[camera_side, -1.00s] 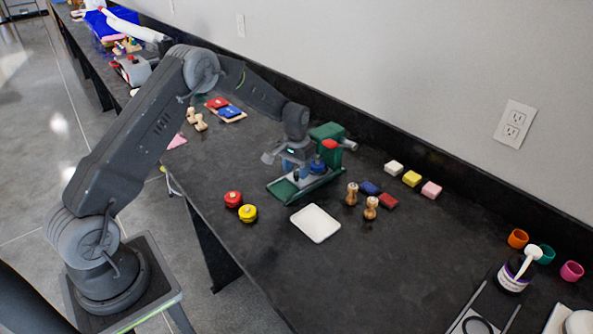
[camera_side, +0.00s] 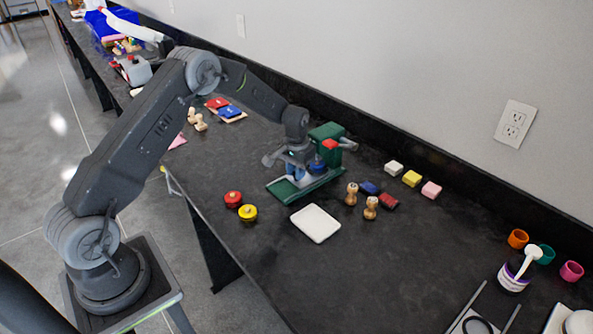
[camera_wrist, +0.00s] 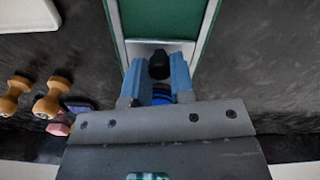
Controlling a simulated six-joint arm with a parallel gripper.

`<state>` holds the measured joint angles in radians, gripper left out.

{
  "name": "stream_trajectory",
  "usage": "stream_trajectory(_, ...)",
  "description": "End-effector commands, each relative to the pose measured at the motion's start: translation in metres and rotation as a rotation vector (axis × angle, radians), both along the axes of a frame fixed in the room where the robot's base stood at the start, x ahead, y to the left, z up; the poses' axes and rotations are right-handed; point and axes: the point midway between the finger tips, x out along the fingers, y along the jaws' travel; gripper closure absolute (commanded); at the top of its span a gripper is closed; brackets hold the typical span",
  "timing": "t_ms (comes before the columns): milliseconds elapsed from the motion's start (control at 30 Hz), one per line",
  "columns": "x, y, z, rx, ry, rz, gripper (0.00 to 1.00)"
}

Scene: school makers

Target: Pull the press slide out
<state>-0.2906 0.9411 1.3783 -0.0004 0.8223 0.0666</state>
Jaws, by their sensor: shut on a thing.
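The green press (camera_side: 325,131) stands on the dark bench near the wall, with a red part on top. Its long green base (camera_side: 284,190) points toward the front left. The silver slide plate (camera_wrist: 133,47) lies in the green bed (camera_wrist: 160,18) in the wrist view. A black knob (camera_wrist: 159,65) stands up from the plate. My gripper (camera_wrist: 158,72) is shut on the knob, with its blue-grey fingers on both sides. In the side view my gripper (camera_side: 298,172) is low over the press base and hides the knob. A blue part (camera_wrist: 162,95) sits just behind the knob.
A white tray (camera_side: 315,223) lies in front of the press. Red (camera_side: 233,199) and yellow (camera_side: 247,212) round pieces stand left of it. Wooden stamps (camera_side: 370,208) and coloured blocks (camera_side: 411,179) are to the right.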

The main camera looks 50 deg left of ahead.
Motion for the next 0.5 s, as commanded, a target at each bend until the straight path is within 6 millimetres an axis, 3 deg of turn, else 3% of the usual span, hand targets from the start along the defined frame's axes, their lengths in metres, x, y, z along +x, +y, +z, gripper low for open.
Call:
stream_trajectory(267, -0.003, 0.000, 0.001, 0.000, -0.001, 0.000, 1.00)
stream_trajectory(500, -0.040, 0.000, 0.001, 0.000, 0.002, 0.002, 1.00)
